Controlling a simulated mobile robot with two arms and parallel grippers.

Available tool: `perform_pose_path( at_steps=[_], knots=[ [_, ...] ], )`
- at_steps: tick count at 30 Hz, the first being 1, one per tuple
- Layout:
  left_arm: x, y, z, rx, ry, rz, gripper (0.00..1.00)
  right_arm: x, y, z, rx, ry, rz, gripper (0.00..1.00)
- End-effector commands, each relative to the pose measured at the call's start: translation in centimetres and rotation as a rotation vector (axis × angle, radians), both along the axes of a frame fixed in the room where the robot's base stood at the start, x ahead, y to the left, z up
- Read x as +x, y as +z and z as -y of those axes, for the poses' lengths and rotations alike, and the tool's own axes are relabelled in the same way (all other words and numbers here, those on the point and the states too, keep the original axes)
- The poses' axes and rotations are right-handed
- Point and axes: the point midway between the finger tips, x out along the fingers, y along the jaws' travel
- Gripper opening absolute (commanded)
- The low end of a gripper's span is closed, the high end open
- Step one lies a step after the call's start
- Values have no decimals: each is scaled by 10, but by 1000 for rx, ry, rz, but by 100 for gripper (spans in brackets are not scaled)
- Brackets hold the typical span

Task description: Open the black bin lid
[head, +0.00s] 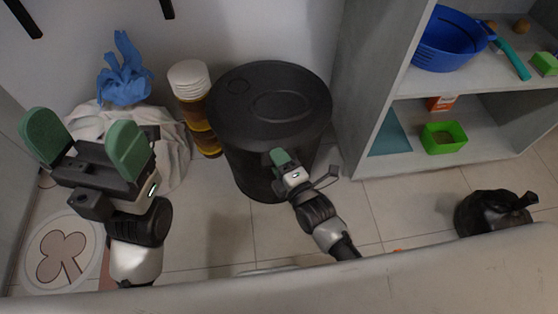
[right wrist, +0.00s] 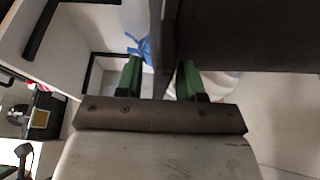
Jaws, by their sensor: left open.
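The black bin (head: 265,150) stands upright on the floor against the wall. Its round black lid (head: 282,104) lies flat on top, closed. My right gripper (head: 286,162) is at the front of the bin, just below the lid's near rim; one green finger shows and the other is hidden in the head view. In the right wrist view its two green fingers (right wrist: 159,78) are apart, with a dark edge of the bin (right wrist: 165,35) between them; I cannot tell whether they touch it. My left gripper (head: 85,145) is open and empty, raised to the left of the bin.
Stacked amber containers with a white top (head: 189,75) stand left of the bin. A white bag (head: 175,160) and a blue crumpled cloth (head: 124,72) are further left. A grey shelf (head: 365,80) stands close on the right. A dark pot-like object (head: 490,212) sits on the floor at right.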

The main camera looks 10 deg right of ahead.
Motion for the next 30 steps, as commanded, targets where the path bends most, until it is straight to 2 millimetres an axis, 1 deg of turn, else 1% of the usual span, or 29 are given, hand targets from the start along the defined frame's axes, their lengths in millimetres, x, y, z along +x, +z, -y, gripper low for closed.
perform_pose_path(
  at_steps=[1, 2, 6, 9, 20, 26, 29, 30],
  knots=[
    [0, 0, 0, 0, 0, 0, 89, 0, 0, 0, 0, 0, 0, 38],
    [0, 0, 0, 0, 0, 0, 89, 0, 0, 0, 0, 0, 0, 35],
    [0, 0, 0, 0, 0, 1, 89, 0, 0, 0, 0, 0, 0, 14],
    [0, 0, 0, 0, 0, 1, 89, 0, 0, 0, 0, 0, 0, 0],
    [0, 1, 0, 0, -1, 1, 89, 0, 1, 0, 0, 0, -1, 0],
    [-2, 4, 0, -3, -1, -6, 89, 0, 5, 0, -1, 0, -9, 0],
    [-4, 3, -1, -8, -1, -18, 89, 0, 9, 0, -2, 0, -17, 0],
    [-5, -2, -1, -3, -1, -42, 89, 0, 11, 0, -1, 0, -21, 0]
  ],
)
